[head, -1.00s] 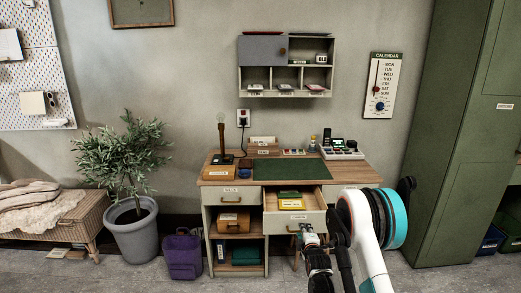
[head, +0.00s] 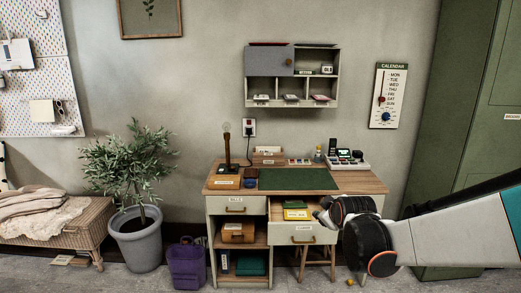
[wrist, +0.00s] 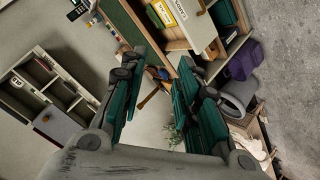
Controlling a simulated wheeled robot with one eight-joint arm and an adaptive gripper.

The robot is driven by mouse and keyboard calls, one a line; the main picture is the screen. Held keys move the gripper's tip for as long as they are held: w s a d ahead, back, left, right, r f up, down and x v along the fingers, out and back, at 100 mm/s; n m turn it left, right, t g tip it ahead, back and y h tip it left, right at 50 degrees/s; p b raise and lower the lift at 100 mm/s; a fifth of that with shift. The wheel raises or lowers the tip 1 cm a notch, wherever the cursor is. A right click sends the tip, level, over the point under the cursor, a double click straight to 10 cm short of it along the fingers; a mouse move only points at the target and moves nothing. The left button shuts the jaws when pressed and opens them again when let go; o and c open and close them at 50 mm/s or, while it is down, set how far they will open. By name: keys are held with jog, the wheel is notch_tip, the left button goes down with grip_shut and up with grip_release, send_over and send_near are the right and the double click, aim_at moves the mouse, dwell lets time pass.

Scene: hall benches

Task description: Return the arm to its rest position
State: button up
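My arm (head: 455,228) reaches in from the right edge of the head view, in front of the desk's right side. My gripper (wrist: 158,72) shows in the wrist view with its two dark teal fingers apart and nothing between them. In the head view the gripper is mostly hidden behind my arm's dark joint, near the open drawer (head: 302,237). The drawer holds a green item (head: 295,204) and a yellow item (head: 297,214). I cannot tell whether the gripper touches the drawer, but no contact shows.
The wooden desk (head: 355,183) stands against the wall under a shelf unit (head: 248,90). A green cabinet (head: 455,100) is at the right. A potted plant (head: 140,245) and purple bag (head: 186,264) stand left of the desk. Floor in front is clear at the left.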

jog(key=s+r+m+g, duration=0.1)
jog(key=s+m+g, duration=0.3)
jog(key=s, duration=3)
jog(key=m, duration=0.4)
jog(key=shift+m, duration=0.3)
